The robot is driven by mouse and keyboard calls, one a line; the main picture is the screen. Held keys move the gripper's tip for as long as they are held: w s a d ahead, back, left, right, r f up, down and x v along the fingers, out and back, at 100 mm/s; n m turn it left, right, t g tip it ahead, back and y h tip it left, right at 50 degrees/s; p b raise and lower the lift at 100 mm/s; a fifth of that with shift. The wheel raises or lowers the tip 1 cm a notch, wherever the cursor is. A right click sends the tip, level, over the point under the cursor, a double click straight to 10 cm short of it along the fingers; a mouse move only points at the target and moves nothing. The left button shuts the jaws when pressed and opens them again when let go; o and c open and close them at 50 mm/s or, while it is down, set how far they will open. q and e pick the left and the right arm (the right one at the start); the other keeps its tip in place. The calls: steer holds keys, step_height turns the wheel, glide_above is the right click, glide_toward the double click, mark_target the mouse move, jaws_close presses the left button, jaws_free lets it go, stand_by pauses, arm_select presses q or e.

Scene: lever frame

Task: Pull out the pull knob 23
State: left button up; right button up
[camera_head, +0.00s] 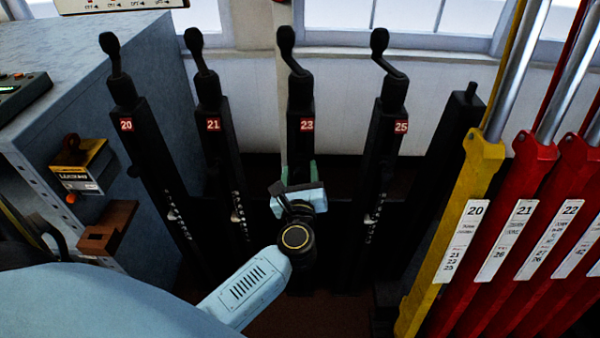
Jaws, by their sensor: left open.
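The post with the red label 23 (307,125) stands third from the left in a row of black posts. Its black knob (286,38) sits on a bent rod at the top, and this rod leans left. My left gripper (299,168) is in front of post 23, below its label and well below the knob. Its two greenish fingers are apart, one near each side of the post. I cannot tell whether they touch it. The gripper hides the lower part of post 23. My right gripper is not in view.
Similar knobbed posts 20 (126,125), 21 (213,124) and 25 (401,127) stand at both sides. Yellow (484,160) and red (533,160) levers with labels crowd the right. A grey-blue cabinet (70,60) fills the left. White wall and windows are behind.

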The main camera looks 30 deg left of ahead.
arm_select(q)
jaws_close()
stand_by(0.3)
steer(key=shift+v, duration=1.25)
jaws_free()
steer(key=v, duration=1.3)
steer(key=shift+d, duration=0.2)
steer(key=shift+s, duration=0.15)
